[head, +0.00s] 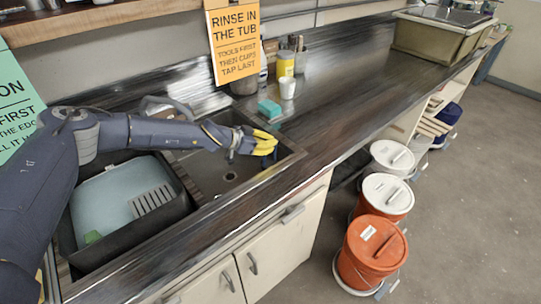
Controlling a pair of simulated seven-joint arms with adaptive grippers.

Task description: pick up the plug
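My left arm comes in from the left and reaches over the sink basin (205,172). My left gripper (265,144), with yellow fingers, is above the basin's right part, near its right rim. The fingers look close together, but I cannot tell whether they are open or shut, or whether anything is between them. A small round drain (230,176) shows in the basin floor, below and left of the fingers. I cannot make out a plug for certain; my arm and gripper cover part of the basin. My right gripper is not in view.
A teal sponge (269,108), a white cup (287,88) and a yellow-labelled container (285,66) stand behind the gripper. Lidded buckets (372,250) stand on the floor.

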